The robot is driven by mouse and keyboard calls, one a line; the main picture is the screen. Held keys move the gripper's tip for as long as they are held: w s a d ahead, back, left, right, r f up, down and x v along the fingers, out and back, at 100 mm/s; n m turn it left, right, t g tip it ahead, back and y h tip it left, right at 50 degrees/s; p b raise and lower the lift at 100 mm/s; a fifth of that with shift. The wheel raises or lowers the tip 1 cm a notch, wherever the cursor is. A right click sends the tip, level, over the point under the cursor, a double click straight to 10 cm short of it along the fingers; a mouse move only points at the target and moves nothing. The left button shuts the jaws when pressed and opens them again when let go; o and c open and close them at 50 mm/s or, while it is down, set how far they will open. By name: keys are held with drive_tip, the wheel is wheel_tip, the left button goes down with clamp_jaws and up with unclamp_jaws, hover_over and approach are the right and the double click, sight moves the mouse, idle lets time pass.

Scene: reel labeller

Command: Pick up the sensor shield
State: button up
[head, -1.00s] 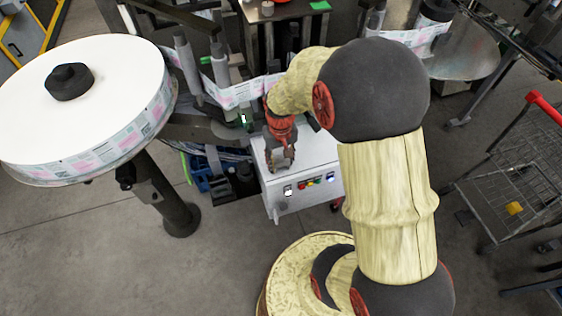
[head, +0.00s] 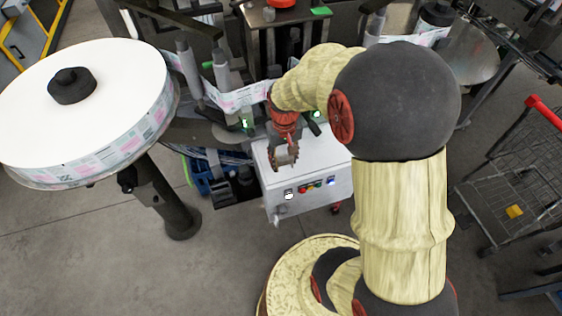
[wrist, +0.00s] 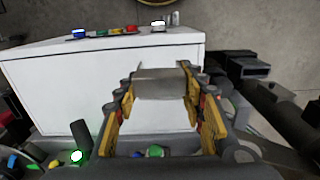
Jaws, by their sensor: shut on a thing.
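The sensor shield (wrist: 161,83) is a grey metal piece with a bent, flat face. In the wrist view it sits between the two yellow-padded fingers of my gripper (wrist: 158,100). The gripper is shut on it, with one finger at each side. In the head view my gripper (head: 285,150) is over the white cabinet's top, and the shield (head: 284,157) shows only small at its tip. I cannot tell how far the shield is above the cabinet top.
The white control cabinet (head: 318,150) has coloured buttons on its front edge. The large label reel (head: 120,70) is at left, with the label web (head: 245,95) running behind my gripper. A wire cart (head: 520,165) stands at right. Grey floor is open at lower left.

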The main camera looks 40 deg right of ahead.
drive_tip(key=s+d+r+p, duration=0.1)
drive_tip(key=s+d+r, duration=0.2)
drive_tip(key=s+r, duration=0.5)
drive_tip(key=s, duration=0.4)
drive_tip(key=shift+s+d+r, duration=0.15)
drive_tip(key=shift+s+r, duration=0.15)
